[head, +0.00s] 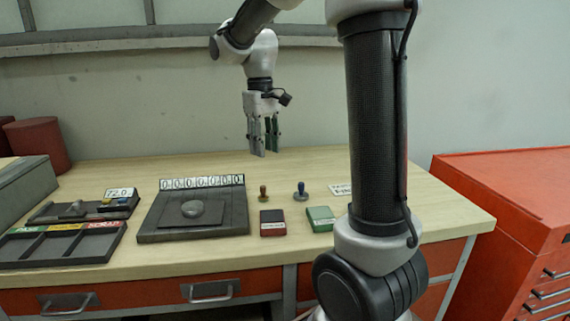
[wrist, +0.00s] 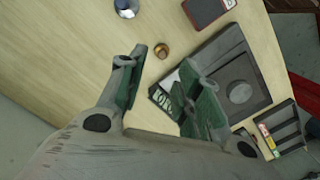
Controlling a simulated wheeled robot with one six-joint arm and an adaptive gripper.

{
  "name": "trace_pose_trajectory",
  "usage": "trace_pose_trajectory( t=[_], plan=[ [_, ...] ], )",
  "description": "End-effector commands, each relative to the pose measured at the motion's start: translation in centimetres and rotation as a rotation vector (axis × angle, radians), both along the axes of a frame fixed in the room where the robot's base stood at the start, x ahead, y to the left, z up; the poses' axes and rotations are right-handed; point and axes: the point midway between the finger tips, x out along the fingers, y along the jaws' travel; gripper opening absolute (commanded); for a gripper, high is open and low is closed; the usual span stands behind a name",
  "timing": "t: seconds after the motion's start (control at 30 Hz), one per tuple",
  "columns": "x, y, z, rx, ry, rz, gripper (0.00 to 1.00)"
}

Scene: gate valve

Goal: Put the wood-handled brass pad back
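The wood-handled brass pad (head: 263,193) looks like a small stamp with a brown knob. It stands upright on the table behind a dark red box, between the device with the number row and the blue-handled stamp. In the wrist view the pad (wrist: 162,50) shows from above, near the gap between the fingertips. My gripper (head: 264,150) hangs pointing down above the back of the table, higher than the pad and apart from it. In the wrist view my gripper (wrist: 164,62) is open, with nothing between its fingers.
A blue-handled stamp (head: 301,191) stands right of the pad. A dark red box (head: 272,229) and a green box (head: 320,224) lie in front. Left are a dark platform (head: 160,228) bearing a grey disc (head: 193,209), and a compartment tray (head: 62,248). The table's back strip is clear.

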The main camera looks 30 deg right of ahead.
Motion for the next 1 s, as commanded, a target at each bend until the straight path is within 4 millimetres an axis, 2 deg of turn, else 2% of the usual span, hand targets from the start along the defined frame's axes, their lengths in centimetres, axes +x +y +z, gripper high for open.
trace_pose_trajectory(
  t=[0.1, 0.2, 0.3, 0.4, 0.5, 0.67, 1.0],
  plan=[
    [-4.3, -0.4, 2.0, 0.005, -0.084, -0.028, 0.34],
    [-9.0, -0.7, 2.8, 0.011, -0.173, -0.062, 0.34],
    [-13.4, -0.9, 2.7, 0.020, -0.260, -0.096, 0.34],
    [-16.9, -1.1, 2.0, 0.028, -0.333, -0.124, 0.34],
    [-19.4, -1.2, 1.0, 0.035, -0.389, -0.145, 0.34],
    [-21.1, -1.2, 0.1, 0.042, -0.433, -0.163, 0.34],
    [-21.2, -1.2, 0.0, 0.042, -0.437, -0.165, 0.34]
  ],
)
